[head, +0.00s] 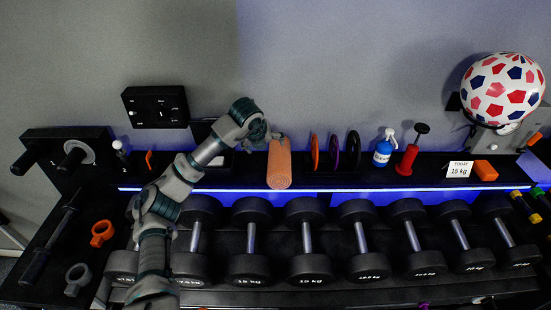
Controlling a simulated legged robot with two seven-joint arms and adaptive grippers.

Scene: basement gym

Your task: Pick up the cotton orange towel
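My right gripper is not in view.
Several dumbbells (306,240) fill the rack below the shelf (330,180). A patterned ball (501,92) sits at upper right.

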